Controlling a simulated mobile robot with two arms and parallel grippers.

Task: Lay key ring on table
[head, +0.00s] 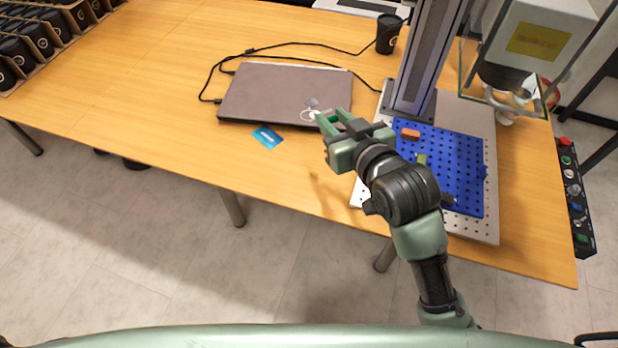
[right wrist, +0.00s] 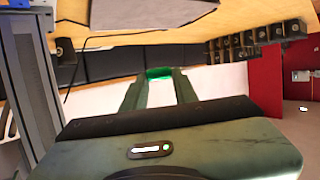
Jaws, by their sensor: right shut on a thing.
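My right gripper (head: 328,121) is in the head view, reaching over the wooden table (head: 170,110) near the front right corner of the closed laptop. It is shut on what looks like the key ring (head: 308,115), a small pale loop at its fingertips. The loop appears in front of the laptop lid, and I cannot tell whether it touches it. My left gripper is out of view.
The grey laptop (head: 265,90) lies on the table, with a blue card (head: 267,137) in front. A blue perforated plate (head: 460,165) and the laser marker's column (head: 420,60) stand at right. A black cup (head: 388,33) stands behind.

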